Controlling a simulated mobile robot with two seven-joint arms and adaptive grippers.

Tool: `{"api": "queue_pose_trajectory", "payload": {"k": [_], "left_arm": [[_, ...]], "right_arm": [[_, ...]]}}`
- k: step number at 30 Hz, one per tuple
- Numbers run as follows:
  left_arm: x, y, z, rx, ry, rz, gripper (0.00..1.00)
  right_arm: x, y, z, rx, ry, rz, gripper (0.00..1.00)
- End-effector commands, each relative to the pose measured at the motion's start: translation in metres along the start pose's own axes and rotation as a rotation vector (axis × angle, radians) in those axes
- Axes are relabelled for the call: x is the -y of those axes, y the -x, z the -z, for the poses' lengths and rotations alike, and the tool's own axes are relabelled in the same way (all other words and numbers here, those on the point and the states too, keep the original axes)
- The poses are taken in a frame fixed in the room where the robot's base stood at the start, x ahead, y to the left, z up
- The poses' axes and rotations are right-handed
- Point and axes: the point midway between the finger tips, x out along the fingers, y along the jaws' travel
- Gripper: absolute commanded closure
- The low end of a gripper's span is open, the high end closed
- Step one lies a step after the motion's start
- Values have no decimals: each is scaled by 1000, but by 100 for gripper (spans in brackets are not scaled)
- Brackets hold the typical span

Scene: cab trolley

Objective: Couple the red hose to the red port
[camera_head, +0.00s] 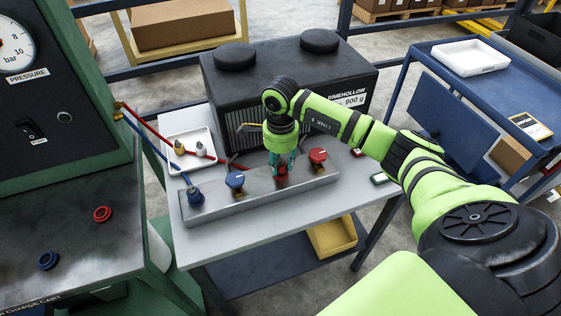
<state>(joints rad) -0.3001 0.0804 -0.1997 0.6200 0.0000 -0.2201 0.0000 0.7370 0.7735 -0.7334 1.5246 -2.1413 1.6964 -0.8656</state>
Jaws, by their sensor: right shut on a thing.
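The red hose (150,131) runs from the dark panel at left, over the white tray, toward the grey manifold (230,209); its far part is hard to follow behind the manifold. My right gripper (281,172) points down over the manifold and is shut on a red coupling (281,181), which looks like the hose's end. The coupling is low, at the manifold's top; the red port under it is hidden, so I cannot tell whether it is seated. A red knob (318,156) stands just right of it, a blue knob (235,180) to the left. My left gripper is not in view.
The blue hose (140,134) ends at a blue coupling (195,198) on the manifold's left end. A white tray (186,136) with small fittings and a black unit (222,82) stand behind. Red (102,214) and blue (48,260) caps lie on the left cart.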

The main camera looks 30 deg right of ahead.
Motion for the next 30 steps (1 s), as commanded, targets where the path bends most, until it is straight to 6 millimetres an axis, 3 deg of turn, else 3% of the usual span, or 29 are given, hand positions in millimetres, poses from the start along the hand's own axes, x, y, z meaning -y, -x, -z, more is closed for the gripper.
{"api": "queue_pose_trajectory", "payload": {"k": [23,24,25,30], "left_arm": [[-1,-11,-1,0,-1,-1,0],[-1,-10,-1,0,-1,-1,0],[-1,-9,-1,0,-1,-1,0],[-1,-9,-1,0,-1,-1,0]], "right_arm": [[0,-11,0,0,-1,0,100],[0,-10,0,0,-1,1,55],[0,-10,0,0,-1,0,43],[0,-10,0,0,-1,0,39]]}}
